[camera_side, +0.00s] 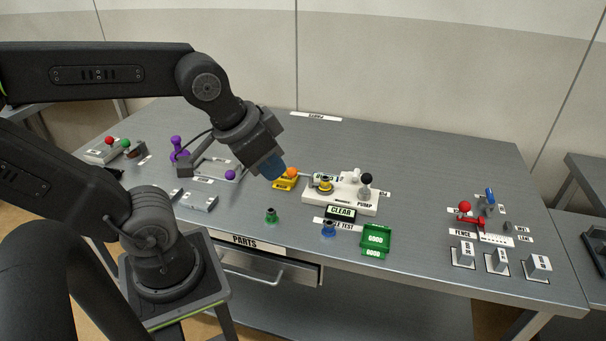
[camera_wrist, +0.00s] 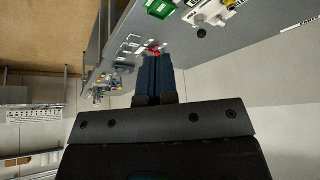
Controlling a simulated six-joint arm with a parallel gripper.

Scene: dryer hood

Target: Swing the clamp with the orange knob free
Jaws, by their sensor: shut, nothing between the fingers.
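The clamp (camera_side: 284,184) is a small yellow piece with an orange knob (camera_side: 292,172) on top. In the side view it sits at the left end of the white pump base (camera_side: 355,197). My gripper (camera_side: 272,173) has blue fingers that point down, just left of the orange knob in the picture. A gap between fingers and knob is hard to judge from this angle. In the wrist view the fingers (camera_wrist: 158,68) lie together, shut and empty. I cannot make out the clamp in the wrist view.
A purple-knobbed fixture (camera_side: 213,170) is to the left. The red-knobbed fence (camera_side: 470,219) is to the right. The table behind the pump is clear.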

